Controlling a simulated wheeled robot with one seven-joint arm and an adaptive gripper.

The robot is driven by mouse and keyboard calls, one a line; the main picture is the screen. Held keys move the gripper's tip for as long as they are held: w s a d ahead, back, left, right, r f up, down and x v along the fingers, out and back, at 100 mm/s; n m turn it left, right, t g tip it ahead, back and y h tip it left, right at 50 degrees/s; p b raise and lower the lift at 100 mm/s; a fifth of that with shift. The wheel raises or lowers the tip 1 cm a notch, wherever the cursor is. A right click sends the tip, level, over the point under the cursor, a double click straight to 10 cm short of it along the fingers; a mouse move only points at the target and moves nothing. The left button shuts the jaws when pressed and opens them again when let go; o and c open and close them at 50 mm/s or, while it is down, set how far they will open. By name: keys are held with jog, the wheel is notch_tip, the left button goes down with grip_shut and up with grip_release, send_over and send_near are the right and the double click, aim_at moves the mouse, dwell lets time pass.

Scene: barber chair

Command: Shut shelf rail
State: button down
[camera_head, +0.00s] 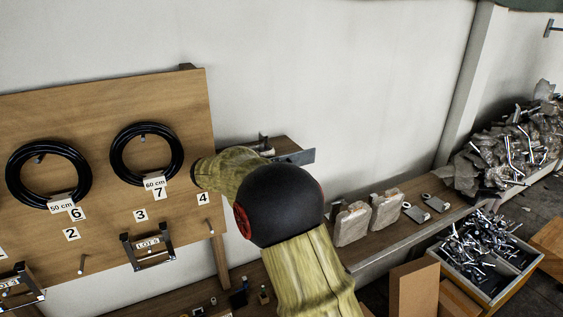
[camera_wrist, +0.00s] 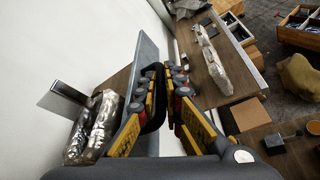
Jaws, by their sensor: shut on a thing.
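The shelf rail (camera_head: 299,157) is a flat grey metal strip at the front of a small wooden wall shelf (camera_head: 283,144), right of the pegboard. In the wrist view the rail (camera_wrist: 148,52) runs upright through the middle, beside the wooden shelf surface (camera_wrist: 117,82). My gripper (camera_wrist: 164,75) is at the rail, its yellow-and-black fingers close together and shut on it. The exact contact is partly hidden by the fingers. In the head view my arm hides the gripper and the near part of the shelf.
Shiny wrapped packets (camera_wrist: 96,128) and a metal bracket (camera_wrist: 65,92) lie beside the rail. The pegboard (camera_head: 105,95) with black coils stands left of my arm. A lower bench (camera_head: 380,222) holds wrapped packets, and a crate of metal parts (camera_head: 436,253) stands right.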

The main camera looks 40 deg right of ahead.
jog(key=shift+w+p, duration=0.1)
jog(key=shift+p, duration=0.2)
jog(key=c, duration=2.2)
grip_release()
jog(key=shift+r, duration=0.1)
jog(key=v, duration=1.2)
jog(key=shift+w, duration=0.15)
